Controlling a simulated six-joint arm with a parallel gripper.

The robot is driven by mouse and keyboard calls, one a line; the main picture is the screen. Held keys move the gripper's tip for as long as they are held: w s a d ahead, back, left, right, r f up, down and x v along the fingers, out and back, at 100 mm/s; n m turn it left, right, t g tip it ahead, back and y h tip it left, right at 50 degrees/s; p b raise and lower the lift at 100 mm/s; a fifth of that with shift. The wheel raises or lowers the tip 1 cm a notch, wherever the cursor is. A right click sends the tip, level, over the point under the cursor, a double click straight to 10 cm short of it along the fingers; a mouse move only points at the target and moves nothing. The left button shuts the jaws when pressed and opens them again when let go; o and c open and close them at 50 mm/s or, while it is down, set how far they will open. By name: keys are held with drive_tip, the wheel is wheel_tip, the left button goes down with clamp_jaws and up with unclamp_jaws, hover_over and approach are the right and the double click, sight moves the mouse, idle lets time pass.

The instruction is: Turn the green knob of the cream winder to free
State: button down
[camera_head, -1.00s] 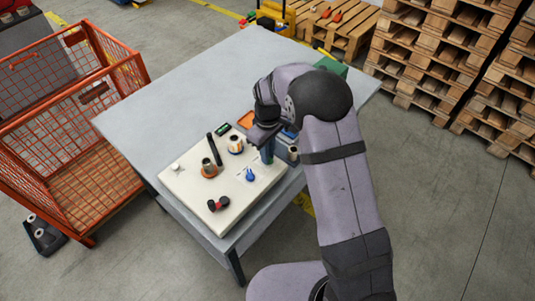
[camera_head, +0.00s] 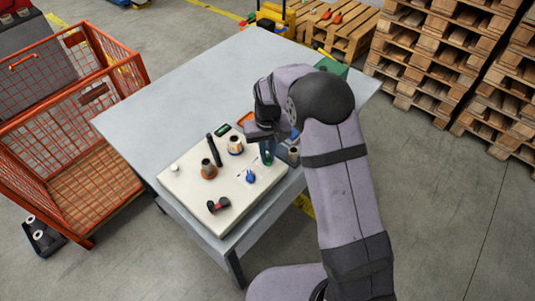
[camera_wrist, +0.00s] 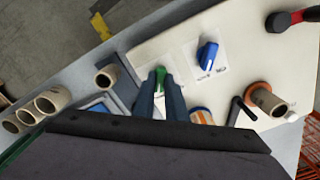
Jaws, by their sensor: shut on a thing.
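The cream winder (camera_head: 190,188) is a flat cream panel on the grey table. Its green knob (camera_wrist: 160,74) shows in the wrist view between the tips of my gripper (camera_wrist: 161,82), near the panel's edge. My gripper is shut on the knob, pointing down at it. In the head view my gripper (camera_head: 267,152) is over the panel's right part, and only a bit of green shows there. The fingers hide most of the knob and any marks beside it, so I cannot read its setting. A blue knob (camera_wrist: 208,53) stands apart on a white label with dark marks.
The panel also carries a red-and-black handle (camera_head: 218,204), a spindle with an orange-brown base (camera_head: 208,171), a black lever (camera_head: 214,150) and an orange-and-white roll (camera_head: 235,145). A cardboard core (camera_head: 293,155) stands close right of my gripper. The table's far left is clear.

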sight(268, 158)
drive_tip(key=shift+r, duration=0.1)
drive_tip(key=c, duration=1.8)
unclamp_jaws()
drive_tip(key=shift+r+b, duration=1.15)
drive_tip(key=shift+r, duration=2.5)
drive_tip(key=shift+d, duration=0.1)
drive_tip(key=s+d+f+m, duration=0.1)
drive_tip(key=s+d, duration=0.4)
drive_tip(key=s, duration=0.7)
drive_tip(key=s+d+m, duration=0.1)
drive_tip(key=s+d, duration=0.4)
drive_tip(key=s, duration=0.7)
drive_tip(key=shift+s+f, duration=0.35)
drive_tip(key=shift+f, duration=0.05)
